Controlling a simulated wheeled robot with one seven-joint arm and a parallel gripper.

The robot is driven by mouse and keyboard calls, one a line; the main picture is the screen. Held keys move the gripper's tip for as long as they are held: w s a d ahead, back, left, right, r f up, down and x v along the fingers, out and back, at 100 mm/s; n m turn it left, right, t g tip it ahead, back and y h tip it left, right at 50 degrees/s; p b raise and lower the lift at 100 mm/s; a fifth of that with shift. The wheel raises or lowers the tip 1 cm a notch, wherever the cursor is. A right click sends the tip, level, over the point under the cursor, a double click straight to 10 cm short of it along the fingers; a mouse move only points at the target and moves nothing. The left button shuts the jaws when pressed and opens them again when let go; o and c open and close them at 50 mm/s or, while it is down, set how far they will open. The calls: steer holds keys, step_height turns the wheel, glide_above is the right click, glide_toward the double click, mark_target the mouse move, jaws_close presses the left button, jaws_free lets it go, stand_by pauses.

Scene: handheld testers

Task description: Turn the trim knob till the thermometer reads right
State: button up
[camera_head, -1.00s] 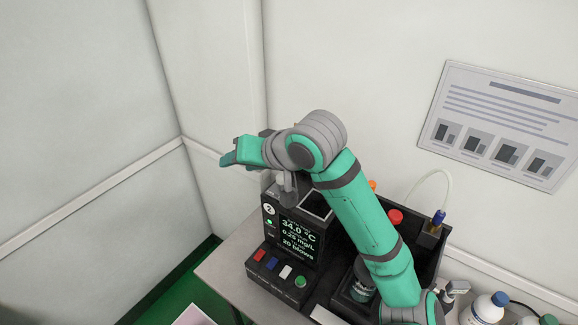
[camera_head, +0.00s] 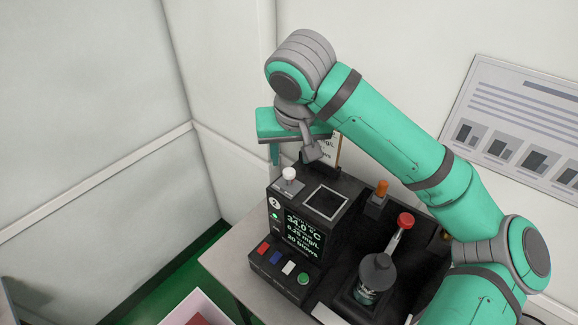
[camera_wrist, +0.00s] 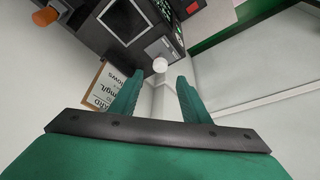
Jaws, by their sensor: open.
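The black tester (camera_head: 310,225) stands on the table, its lit screen (camera_head: 304,232) reading 34.0 °C, 0.25 mg/L and 20 blows. The white trim knob (camera_head: 289,174) stands upright on its top left; it also shows in the wrist view (camera_wrist: 160,65), just beyond the fingertips and between their lines. My gripper (camera_head: 276,158) is above and behind the knob, pointing down. In the wrist view my gripper (camera_wrist: 158,85) is open and empty, apart from the knob. A card (camera_wrist: 104,88) behind the tester is partly hidden; its top line cannot be read.
Right of the screen block stand an orange-topped post (camera_head: 381,190) and a dark bottle (camera_head: 376,275) with a red-capped piece (camera_head: 405,220) near it. Colored buttons (camera_head: 288,267) line the front. A box (camera_head: 195,308) sits at lower left. White walls stand close behind and left.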

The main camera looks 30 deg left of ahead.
mark_target(289, 171)
steer(key=x, duration=0.7)
steer(key=shift+a, duration=0.1)
steer(key=c, duration=1)
